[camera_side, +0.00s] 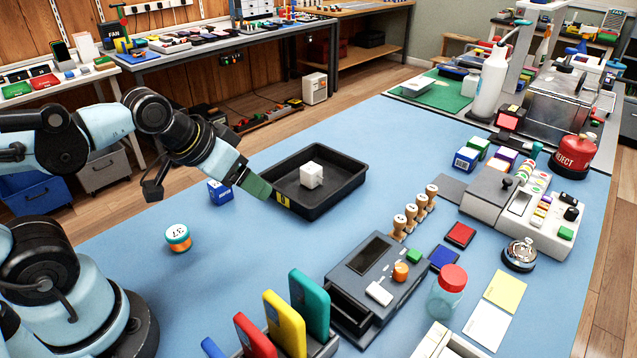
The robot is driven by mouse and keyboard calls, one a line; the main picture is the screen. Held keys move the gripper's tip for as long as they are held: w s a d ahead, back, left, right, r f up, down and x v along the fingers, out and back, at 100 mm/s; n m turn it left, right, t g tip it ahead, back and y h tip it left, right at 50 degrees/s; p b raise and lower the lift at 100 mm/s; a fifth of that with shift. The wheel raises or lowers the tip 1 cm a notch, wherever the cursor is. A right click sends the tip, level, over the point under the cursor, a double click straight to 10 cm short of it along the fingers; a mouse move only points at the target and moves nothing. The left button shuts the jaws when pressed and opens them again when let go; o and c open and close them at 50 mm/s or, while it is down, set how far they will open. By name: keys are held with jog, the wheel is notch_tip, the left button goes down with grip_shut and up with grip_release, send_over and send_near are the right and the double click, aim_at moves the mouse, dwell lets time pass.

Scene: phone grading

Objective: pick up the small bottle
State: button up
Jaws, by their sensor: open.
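My gripper (262,190) is open, with its green tip by the left rim of the black tray (345,197); I cannot tell if it touches the rim. No bottle is in its jaws that I can see. A small round container with a white lid marked 37 (178,236) and a teal and orange body stands on the blue mat, left of and nearer than my gripper. A clear jar with a red lid (446,292) stands at the front right. A tall white bottle (490,82) stands at the back right. Which one is the small bottle is unclear.
A white cube (311,175) sits in the black tray. A blue box (220,193) stands just left of my gripper. A rack of coloured phones (284,325) and a grey device (372,280) fill the front middle. The blue mat (250,255) is clear between them and the tray.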

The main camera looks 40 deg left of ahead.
jog(key=w+d+f+n+g+h, duration=0.1)
jog(key=w+d+n+h, duration=0.45)
jog(key=d+n, duration=0.45)
jog(key=n+g+h, duration=0.3)
jog(key=n+h, duration=0.5)
jog(key=n, duration=0.3)
send_near(453, 274)
jog(key=shift+y, duration=0.35)
jog(key=x, duration=0.2)
jog(key=s+x, duration=0.1)
jog(key=x, duration=0.1)
jog(key=shift+w+d, duration=0.15)
jog(key=shift+d, duration=0.3)
jog(key=shift+t, duration=0.3)
jog(key=shift+w+f+x, duration=0.1)
jog(key=shift+f+x, duration=0.05)
jog(key=shift+x, duration=1.25)
jog(key=shift+w+f+x, duration=0.1)
jog(key=shift+w+x, duration=0.05)
jog(key=shift+x, duration=1.3)
jog(key=shift+a, duration=0.2)
jog(key=c, duration=1.1)
